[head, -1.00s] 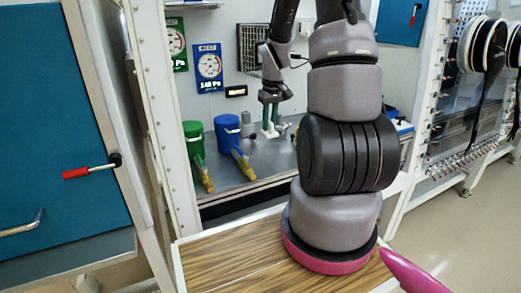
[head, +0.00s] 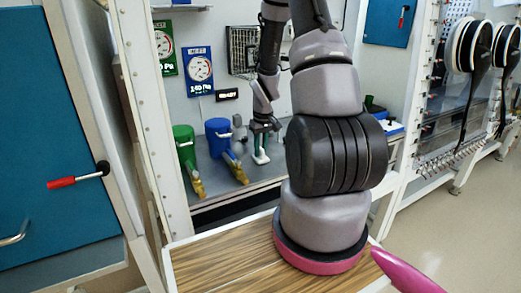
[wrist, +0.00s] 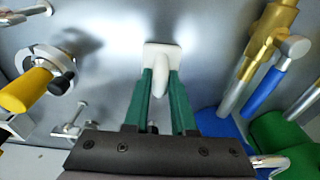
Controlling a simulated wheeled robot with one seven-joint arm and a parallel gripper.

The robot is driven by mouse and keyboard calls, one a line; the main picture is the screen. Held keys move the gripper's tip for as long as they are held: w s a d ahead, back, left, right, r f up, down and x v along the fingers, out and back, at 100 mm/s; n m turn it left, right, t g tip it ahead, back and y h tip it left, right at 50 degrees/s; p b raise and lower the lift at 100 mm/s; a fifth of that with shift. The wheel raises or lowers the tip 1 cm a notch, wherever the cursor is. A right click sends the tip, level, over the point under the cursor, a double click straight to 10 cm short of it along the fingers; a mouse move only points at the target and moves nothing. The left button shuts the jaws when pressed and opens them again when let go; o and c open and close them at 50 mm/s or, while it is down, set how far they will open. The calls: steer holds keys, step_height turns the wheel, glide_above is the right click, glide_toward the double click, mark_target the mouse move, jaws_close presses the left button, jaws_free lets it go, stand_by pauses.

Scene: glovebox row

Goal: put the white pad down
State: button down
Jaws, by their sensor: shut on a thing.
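The white pad (wrist: 162,57) is in the wrist view, a flat white plate with a rounded raised grip. My gripper (wrist: 160,85) has green fingers and is shut on the pad's grip. In the head view my gripper (head: 261,148) is over the grey bench (head: 218,171), with the white pad (head: 261,158) at its fingertips. The pad is low, close to the bench top. I cannot tell whether it touches the surface.
A blue cylinder with a yellow tip (head: 218,130) and a green one (head: 184,135) stand left of my gripper. A yellow-handled fitting (wrist: 27,90) is on the wrist view's left, and a brass fitting (wrist: 268,35) is on its right. Bare bench surrounds the pad.

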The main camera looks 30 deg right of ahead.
steer(key=shift+f, duration=0.1)
steer(key=c, duration=0.7)
jaws_free()
steer(key=shift+c, duration=0.2)
step_height(320, 180, up, 12)
steer(key=s, duration=0.1)
step_height(320, 180, up, 15)
steer(key=m+t, duration=0.2)
steer(key=t, duration=0.1)
glide_above(262, 149)
steer(key=s+a, duration=0.5)
steer(key=a, duration=0.1)
steer(key=s+a+r+m+t+y, duration=0.2)
steer(key=s+a+r, duration=0.5)
steer(key=s+r, duration=0.3)
steer(key=s, duration=0.3)
steer(key=shift+r+m+t, duration=0.3)
steer(key=shift+r, duration=0.1)
